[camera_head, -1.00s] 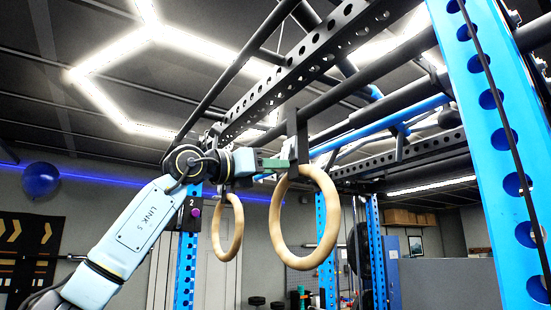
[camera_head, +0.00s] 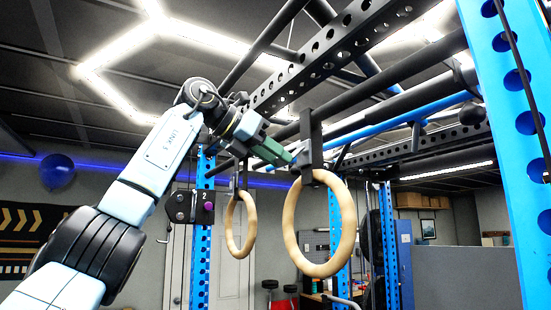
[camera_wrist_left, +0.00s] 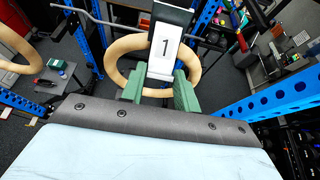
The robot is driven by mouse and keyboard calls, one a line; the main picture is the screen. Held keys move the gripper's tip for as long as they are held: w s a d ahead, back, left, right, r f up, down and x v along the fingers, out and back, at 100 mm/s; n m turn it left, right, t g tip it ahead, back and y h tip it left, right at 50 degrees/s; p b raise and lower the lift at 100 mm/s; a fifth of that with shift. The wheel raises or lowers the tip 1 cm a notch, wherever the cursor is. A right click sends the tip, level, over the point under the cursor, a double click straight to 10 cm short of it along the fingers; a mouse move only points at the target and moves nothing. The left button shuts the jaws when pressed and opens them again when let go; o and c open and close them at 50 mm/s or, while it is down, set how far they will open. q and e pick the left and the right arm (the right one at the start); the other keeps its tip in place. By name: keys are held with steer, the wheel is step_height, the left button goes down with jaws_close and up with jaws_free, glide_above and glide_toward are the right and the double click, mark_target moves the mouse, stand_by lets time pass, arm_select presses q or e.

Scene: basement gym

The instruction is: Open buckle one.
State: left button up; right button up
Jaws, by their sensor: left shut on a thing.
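Buckle one is on the black strap (camera_head: 312,135) of the nearer wooden ring (camera_head: 290,225), which hangs from the rack. In the left wrist view a white plate marked "1" (camera_wrist_left: 165,45) sits on the dark strap, with the wooden ring (camera_wrist_left: 118,55) behind and around it. My left gripper (camera_head: 292,159) reaches up to the strap from the left. Its green fingers (camera_wrist_left: 159,90) stand either side of the lower end of the buckle and are shut on it. The exact contact is partly hidden. My right gripper is in neither view.
A second wooden ring (camera_head: 230,225) hangs farther back on its own strap, close to my left arm. A numbered black plate (camera_head: 190,206) is on a blue upright. Black rack beams (camera_head: 330,45) run overhead, and a blue upright (camera_head: 510,130) stands at right.

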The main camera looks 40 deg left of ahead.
arm_select(q)
steer(key=shift+r+g, duration=0.2)
steer(key=shift+g, duration=0.1)
stand_by(0.4)
steer(key=o, duration=1)
